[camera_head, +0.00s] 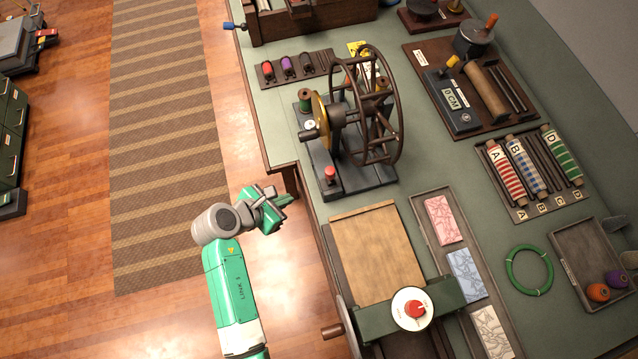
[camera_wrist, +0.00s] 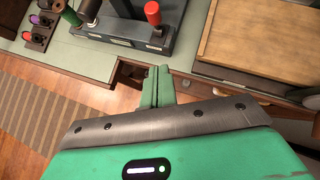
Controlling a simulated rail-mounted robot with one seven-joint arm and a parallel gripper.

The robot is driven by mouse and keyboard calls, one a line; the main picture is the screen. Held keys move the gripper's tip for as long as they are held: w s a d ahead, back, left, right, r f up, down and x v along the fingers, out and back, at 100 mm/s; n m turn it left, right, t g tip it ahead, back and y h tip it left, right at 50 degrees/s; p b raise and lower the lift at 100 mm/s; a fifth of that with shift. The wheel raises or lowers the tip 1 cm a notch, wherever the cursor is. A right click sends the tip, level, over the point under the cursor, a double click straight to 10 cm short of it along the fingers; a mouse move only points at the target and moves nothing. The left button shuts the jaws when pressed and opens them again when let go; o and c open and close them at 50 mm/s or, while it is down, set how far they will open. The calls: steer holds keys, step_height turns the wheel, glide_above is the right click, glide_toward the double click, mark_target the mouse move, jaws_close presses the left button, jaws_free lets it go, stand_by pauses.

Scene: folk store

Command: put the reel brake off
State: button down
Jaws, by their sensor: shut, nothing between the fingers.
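The reel (camera_head: 364,110), a large dark spoked wheel, stands on a dark grey base (camera_head: 357,184) on the green bench. A red-capped knob (camera_head: 330,173) stands upright at the base's near left corner; it also shows in the wrist view (camera_wrist: 153,13) on a dark post. I cannot tell for sure that this is the brake. A small pale round part (camera_head: 309,125) is at the base's left side. My gripper (camera_head: 284,199) is shut and empty, left of the bench edge and short of the base. In the wrist view its fingers (camera_wrist: 157,84) are together, below the red knob.
A wooden board (camera_head: 377,254) and a round white dial with a red knob (camera_head: 412,309) lie nearer on the bench. Open floor (camera_head: 165,310) lies left of the bench. A drawer opening (camera_wrist: 128,72) shows below the bench edge.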

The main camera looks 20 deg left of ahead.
mark_target(327, 178)
steer(key=w+r+b+x, duration=0.2)
steer(key=x, duration=1.1)
steer(key=shift+d, duration=0.35)
steer(key=shift+r, duration=0.25)
